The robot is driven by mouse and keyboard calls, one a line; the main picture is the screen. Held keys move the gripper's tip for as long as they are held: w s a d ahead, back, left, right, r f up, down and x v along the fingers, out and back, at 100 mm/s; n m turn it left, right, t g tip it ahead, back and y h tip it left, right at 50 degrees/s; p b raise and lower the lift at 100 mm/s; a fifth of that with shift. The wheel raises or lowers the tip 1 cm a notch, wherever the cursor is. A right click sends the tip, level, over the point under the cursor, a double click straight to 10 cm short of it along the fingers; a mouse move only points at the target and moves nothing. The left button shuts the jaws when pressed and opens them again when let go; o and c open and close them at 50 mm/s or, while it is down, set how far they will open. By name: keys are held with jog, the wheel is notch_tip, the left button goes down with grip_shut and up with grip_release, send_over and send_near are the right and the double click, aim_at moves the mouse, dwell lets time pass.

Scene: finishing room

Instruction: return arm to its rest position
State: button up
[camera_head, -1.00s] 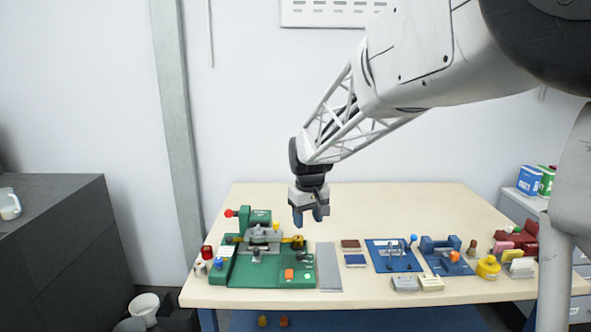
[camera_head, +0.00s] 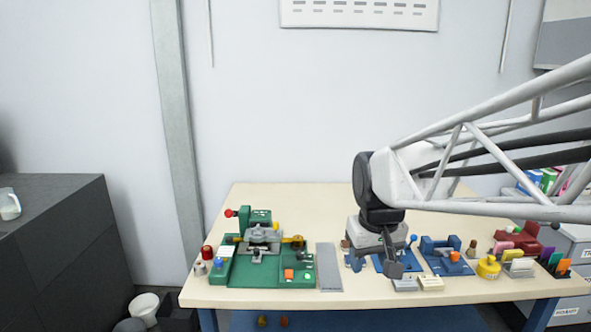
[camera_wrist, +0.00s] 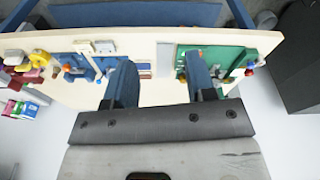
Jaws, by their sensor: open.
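My gripper (camera_head: 372,264) hangs from my white lattice arm over the right-middle part of the cream table (camera_head: 300,204), in front of the blue fixtures. In the wrist view its two blue fingers (camera_wrist: 163,90) are spread apart with nothing between them. The head view does not show how far the fingers are from the table top. My gripper and wrist partly hide the blue plate (camera_head: 408,263) behind them.
A green fixture (camera_head: 240,272) with a clamp stands at the table's left. A grey strip (camera_head: 329,267) lies beside it. A second blue fixture (camera_head: 446,262), a yellow round piece (camera_head: 488,267) and a red holder (camera_head: 527,238) stand at the right. The table's back is clear.

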jog(key=s+d+f+m, duration=0.1)
jog(key=s+d+f, duration=0.1)
jog(key=s, duration=0.6)
jog(key=s+d+f+m, duration=0.1)
jog(key=s+d+f, duration=0.1)
jog(key=s, duration=0.6)
jog(key=shift+s+d+t, duration=0.15)
jog(key=shift+s+t, duration=0.15)
jog(key=shift+s, duration=0.05)
